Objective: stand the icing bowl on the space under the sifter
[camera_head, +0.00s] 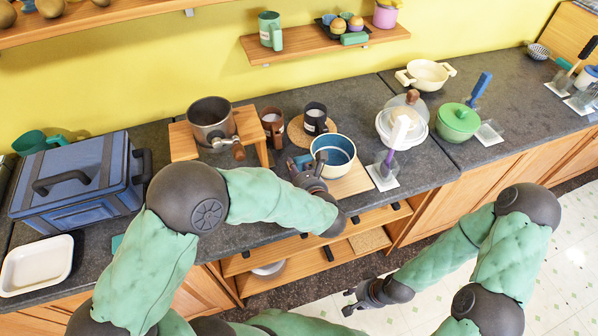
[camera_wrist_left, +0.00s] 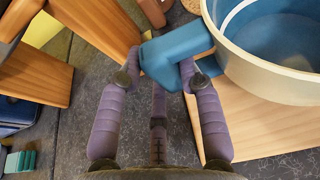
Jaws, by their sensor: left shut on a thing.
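The icing bowl (camera_head: 333,152) looks like a cream-and-blue pan with a blue interior and side handle. My left gripper (camera_head: 306,176) is shut on that blue handle (camera_wrist_left: 175,55), with a finger on each side. The bowl (camera_wrist_left: 280,60) is upright at or just over a light wooden board; I cannot tell whether it touches. The sifter (camera_head: 211,118), a dark pot with a wooden-knobbed handle, rests on a wooden stand (camera_head: 183,141) to the left. The space under it is mostly hidden. My right gripper (camera_head: 368,294) is open and empty, low in front of the counter.
A brown mug (camera_head: 272,124) and a black mug (camera_head: 315,117) stand between stand and bowl. A blue cooler box (camera_head: 75,180) and white tray (camera_head: 36,264) are at left. A white lidded pot (camera_head: 402,122) and green pot (camera_head: 458,122) are at right.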

